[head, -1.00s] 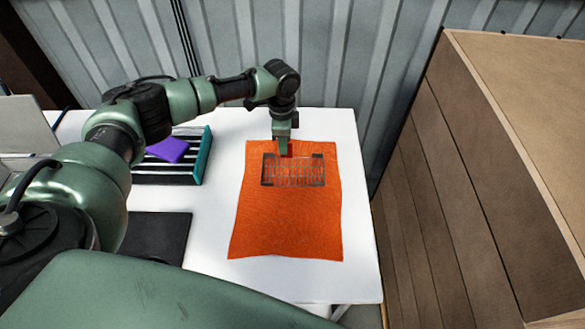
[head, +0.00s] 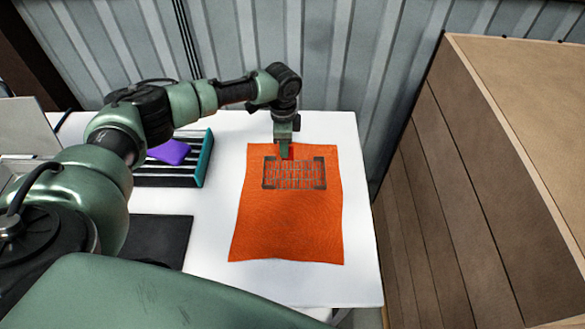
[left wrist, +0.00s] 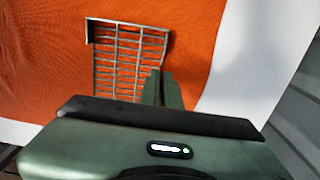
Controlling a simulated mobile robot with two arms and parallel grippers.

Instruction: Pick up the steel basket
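The steel basket (head: 294,174) is a grey wire basket on the orange cloth (head: 285,225). It also shows in the left wrist view (left wrist: 120,58), as an open grid with darker solid ends. My left gripper (head: 286,153) points down at the basket's far edge in the head view. In the left wrist view its two fingers (left wrist: 162,88) are close together at the basket's edge, with a thin wire part seemingly between them. The exact contact is partly hidden by the fingers. My right gripper is not in view.
The cloth lies on a white table (head: 355,280). A striped crate (head: 170,178) with a purple item (head: 168,151) stands left of the cloth. A dark mat (head: 160,237) lies at the front left. A large brown carton (head: 470,170) rises along the right side; a corrugated wall is behind.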

